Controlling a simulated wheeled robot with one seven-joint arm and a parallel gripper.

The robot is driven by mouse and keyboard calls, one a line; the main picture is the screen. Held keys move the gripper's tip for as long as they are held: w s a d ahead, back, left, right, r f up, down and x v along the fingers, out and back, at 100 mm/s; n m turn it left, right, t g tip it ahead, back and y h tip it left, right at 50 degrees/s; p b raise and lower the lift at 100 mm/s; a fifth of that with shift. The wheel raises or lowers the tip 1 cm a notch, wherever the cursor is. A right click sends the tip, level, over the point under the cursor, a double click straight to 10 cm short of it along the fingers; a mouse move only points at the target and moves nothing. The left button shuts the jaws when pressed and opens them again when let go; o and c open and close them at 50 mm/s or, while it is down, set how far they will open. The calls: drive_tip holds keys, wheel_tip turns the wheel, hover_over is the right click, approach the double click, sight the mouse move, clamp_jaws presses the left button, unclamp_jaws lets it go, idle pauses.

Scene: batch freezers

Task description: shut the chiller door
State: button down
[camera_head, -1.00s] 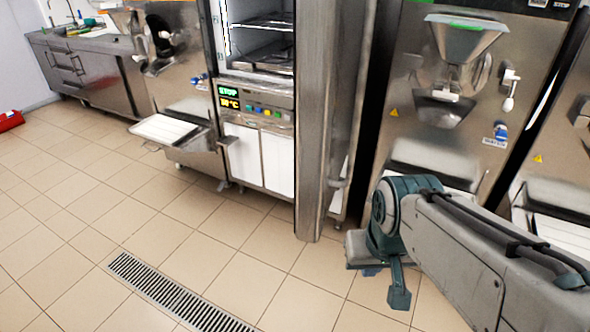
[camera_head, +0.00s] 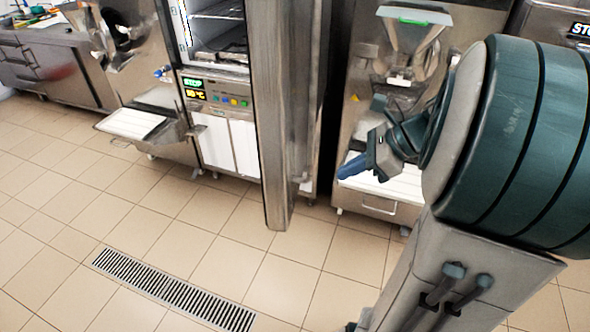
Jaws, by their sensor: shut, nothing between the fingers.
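The chiller (camera_head: 218,112) stands left of centre with a lit panel reading STOP and several coloured buttons. Its steel door (camera_head: 278,110) is open and juts toward me, seen nearly edge-on. The lit interior with wire shelves (camera_head: 217,28) shows to the left of the door. My gripper (camera_head: 345,172) is to the right of the door, on its outer side, and looks apart from it. Its blue-tipped fingers are shut and empty, pointing left. A handle piece (camera_head: 302,178) shows low on the right side of the door.
A batch freezer (camera_head: 368,70) with a hopper stands behind my gripper. Another machine with a white tray (camera_head: 132,123) is left of the chiller. The tiled floor is clear, with a drain grate (camera_head: 172,290) in front.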

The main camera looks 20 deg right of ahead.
sight(286, 191)
drive_tip(key=shift+w+a+f+p, duration=0.3)
drive_tip(key=shift+w+a+f, duration=0.6)
drive_tip(key=shift+a, duration=0.65)
drive_tip(key=shift+w+a+f+p, duration=0.35)
drive_tip(key=shift+w+a+f, duration=0.3)
drive_tip(key=shift+a+f, duration=0.7)
drive_tip(key=shift+w+a+f+p, duration=0.3)
drive_tip(key=shift+w+a+f, duration=0.5)
drive_tip(key=shift+a, duration=0.9)
